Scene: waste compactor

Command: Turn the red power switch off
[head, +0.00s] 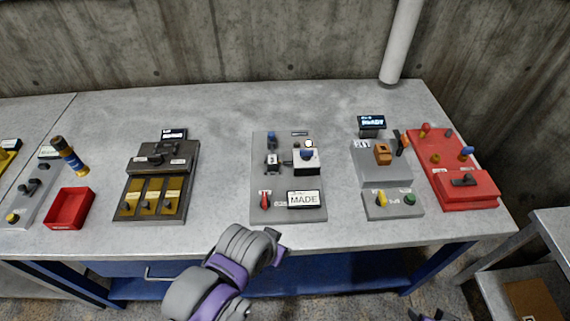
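A small red switch lever (264,199) stands at the front left corner of the middle grey panel (268,215), left of a white plate marked "MADE" (303,199). The lever looks roughly upright, but its on or off position is too small to tell. My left gripper (277,246) is in front of the table's front edge, below and apart from the lever; its fingers are too unclear to tell open or shut. Only a small part of my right gripper (435,316) shows at the bottom edge, and its fingers are unclear.
A dark panel with yellow plates (185,158) and a red tray (69,209) stand left. A grey unit (383,175) and a red panel (478,190) with several controls stand right. Bare tabletop (225,190) separates the panels. A concrete wall and white pipe (401,42) are behind.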

